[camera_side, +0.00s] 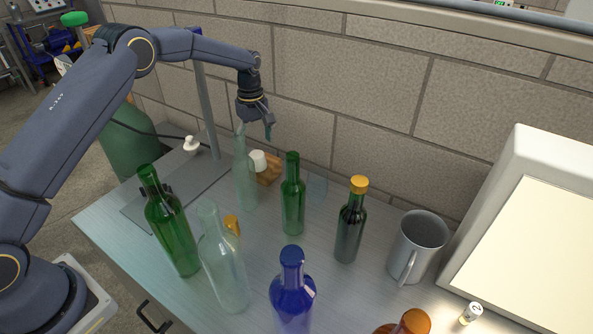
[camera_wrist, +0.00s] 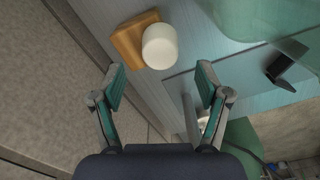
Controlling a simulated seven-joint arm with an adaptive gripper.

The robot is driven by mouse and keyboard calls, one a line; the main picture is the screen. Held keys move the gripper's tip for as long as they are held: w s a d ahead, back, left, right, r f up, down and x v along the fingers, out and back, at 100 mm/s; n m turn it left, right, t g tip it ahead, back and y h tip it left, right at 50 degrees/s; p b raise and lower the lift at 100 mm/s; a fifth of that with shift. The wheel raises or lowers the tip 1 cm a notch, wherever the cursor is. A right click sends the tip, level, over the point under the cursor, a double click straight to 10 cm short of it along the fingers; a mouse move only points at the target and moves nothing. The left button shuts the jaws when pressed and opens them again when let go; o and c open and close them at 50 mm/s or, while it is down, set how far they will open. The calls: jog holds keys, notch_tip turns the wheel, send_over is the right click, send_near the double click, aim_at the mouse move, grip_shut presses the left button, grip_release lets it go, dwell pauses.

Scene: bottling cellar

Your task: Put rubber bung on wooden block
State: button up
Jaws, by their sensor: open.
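The rubber bung is a whitish, slightly tapered cylinder (camera_side: 258,160), also in the wrist view (camera_wrist: 160,47). It stands upright and appears to rest on the wooden block (camera_side: 271,172), over one corner of it; the block also shows in the wrist view (camera_wrist: 128,38). The contact between them is hidden. In the side view a clear bottle and a green bottle partly cover the block. My gripper (camera_side: 256,126) is above the bung, apart from it. Its fingers (camera_wrist: 158,78) are open and empty in the wrist view, with the bung just beyond the gap between the fingertips.
A clear bottle (camera_side: 245,183) and a green bottle (camera_side: 292,205) stand close to the block. Several more bottles fill the front of the bench. A grey mug (camera_side: 417,245) and a light panel (camera_side: 530,250) are at right. The block wall is behind; a post (camera_side: 207,110) stands left.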

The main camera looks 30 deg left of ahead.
notch_tip(320, 180, up, 7)
notch_tip(320, 180, up, 6)
jog(key=m, duration=0.2)
send_over(257, 154)
jog(key=s, duration=0.3)
jog(key=s+d+r+m+t, duration=0.2)
jog(key=s+r+m+t, duration=0.15)
jog(key=s+r, duration=0.7)
jog(key=s+m, duration=0.2)
jog(key=s, duration=0.3)
jog(key=s+m+t, duration=0.1)
jog(key=s+m, duration=0.1)
jog(key=s, duration=0.4)
jog(key=s+m, duration=0.2)
jog(key=s, duration=0.4)
jog(key=shift+s+d+r, duration=0.15)
jog(key=shift+d, duration=0.2)
jog(key=s+f, duration=0.1)
jog(key=s+f+m, duration=0.1)
jog(key=s, duration=0.1)
jog(key=s+m+t, duration=0.1)
jog(key=s, duration=0.1)
jog(key=shift+d+f, duration=0.1)
jog(key=shift+f, duration=0.3)
